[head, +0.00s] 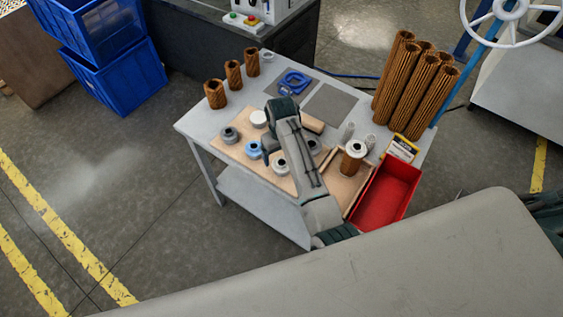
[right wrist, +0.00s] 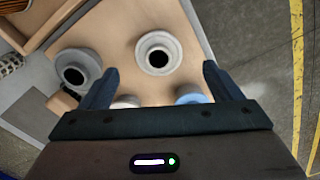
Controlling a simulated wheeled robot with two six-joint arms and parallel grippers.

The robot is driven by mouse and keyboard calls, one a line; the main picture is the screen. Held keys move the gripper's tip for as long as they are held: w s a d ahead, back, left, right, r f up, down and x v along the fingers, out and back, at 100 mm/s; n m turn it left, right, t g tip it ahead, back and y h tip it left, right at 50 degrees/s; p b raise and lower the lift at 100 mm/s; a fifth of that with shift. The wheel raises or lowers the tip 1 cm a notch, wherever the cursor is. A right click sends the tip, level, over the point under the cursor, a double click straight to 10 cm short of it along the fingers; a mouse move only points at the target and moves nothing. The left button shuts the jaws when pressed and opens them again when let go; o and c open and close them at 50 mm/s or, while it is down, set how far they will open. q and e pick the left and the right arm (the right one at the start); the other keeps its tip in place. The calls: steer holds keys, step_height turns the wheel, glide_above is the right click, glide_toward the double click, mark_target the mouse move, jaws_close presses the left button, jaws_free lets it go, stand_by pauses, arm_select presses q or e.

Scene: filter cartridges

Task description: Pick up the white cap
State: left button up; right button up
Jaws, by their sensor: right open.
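A plain white cap (head: 259,118) stands at the back of the tan board (head: 240,148) on the table. A pale ring-shaped cap with a dark hole (head: 280,165) stands at the board's front; it also shows in the right wrist view (right wrist: 158,53), ahead of the fingers. My right gripper (head: 265,152) is over the board by a blue cap (head: 253,150), mostly hidden by its own arm. In the right wrist view its fingers (right wrist: 161,88) are apart with nothing held. The edge of a whitish cap (right wrist: 125,101) shows above the gripper body, mostly hidden; I cannot tell which one. My left gripper is not in view.
Grey caps (head: 229,134) (head: 312,147) stand on the board. Brown cartridges (head: 233,75) stand at the back left, and several tall ones (head: 420,95) at the right. A red bin (head: 388,196) is at the front right. Grey mats (head: 328,107) lie at the back.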

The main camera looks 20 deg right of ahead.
mark_target(282, 162)
step_height(282, 162, down, 3)
steer(key=shift+w+d+f+p, duration=0.1)
steer(key=shift+w+f+p, duration=0.1)
steer(key=shift+p, duration=0.7)
steer(key=shift+s+f, duration=0.1)
steer(key=shift+f, duration=0.6)
steer(key=shift+c, duration=0.5)
steer(key=c, duration=1)
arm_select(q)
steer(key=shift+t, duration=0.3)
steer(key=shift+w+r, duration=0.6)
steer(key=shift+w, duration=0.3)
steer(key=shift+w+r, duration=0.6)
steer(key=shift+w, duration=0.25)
arm_select(e)
steer(key=shift+o, duration=0.2)
